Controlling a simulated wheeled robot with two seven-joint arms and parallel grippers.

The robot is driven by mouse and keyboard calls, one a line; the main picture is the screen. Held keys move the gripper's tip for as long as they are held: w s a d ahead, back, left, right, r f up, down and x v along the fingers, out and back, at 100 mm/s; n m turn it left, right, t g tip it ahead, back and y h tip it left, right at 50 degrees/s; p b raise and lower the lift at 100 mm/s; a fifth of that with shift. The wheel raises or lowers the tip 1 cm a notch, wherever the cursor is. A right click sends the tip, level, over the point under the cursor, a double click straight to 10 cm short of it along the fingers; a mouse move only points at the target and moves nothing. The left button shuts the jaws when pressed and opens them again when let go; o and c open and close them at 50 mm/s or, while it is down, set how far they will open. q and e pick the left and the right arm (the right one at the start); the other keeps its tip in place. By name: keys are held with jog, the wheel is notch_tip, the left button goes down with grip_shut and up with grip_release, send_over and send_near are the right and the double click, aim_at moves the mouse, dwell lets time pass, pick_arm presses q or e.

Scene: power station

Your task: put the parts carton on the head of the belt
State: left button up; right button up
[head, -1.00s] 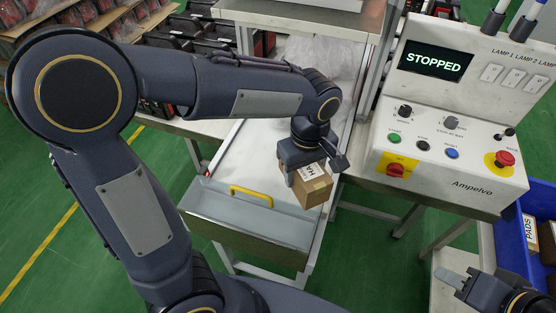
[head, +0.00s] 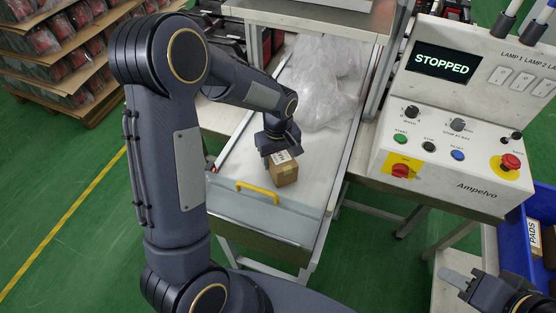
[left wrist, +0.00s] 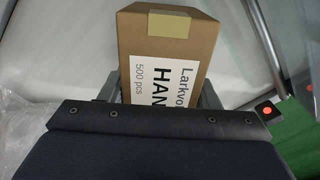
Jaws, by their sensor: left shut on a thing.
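The parts carton (head: 284,172) is a small brown box with a white label. My left gripper (head: 281,155) is shut on it from above, over the near end of the white belt (head: 243,160). I cannot tell whether the carton touches the belt. In the left wrist view the carton (left wrist: 168,50) sits between the fingers, its label partly hidden by the gripper body. My right gripper (head: 458,279) is at the lower right, over a pale surface; whether it is open or shut does not show clearly.
Clear plastic bags (head: 318,85) lie further up the belt. A yellow handle (head: 257,191) is on the clear guard (head: 265,213) at the near end. The control panel (head: 450,130) stands right, its display reading STOPPED. A blue bin (head: 515,240) is at the far right.

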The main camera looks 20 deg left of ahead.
pick_arm(q)
jog(key=shift+f, duration=0.8)
jog(key=shift+f, duration=0.2)
jog(key=o, duration=1.2)
jog(key=shift+r, duration=0.1)
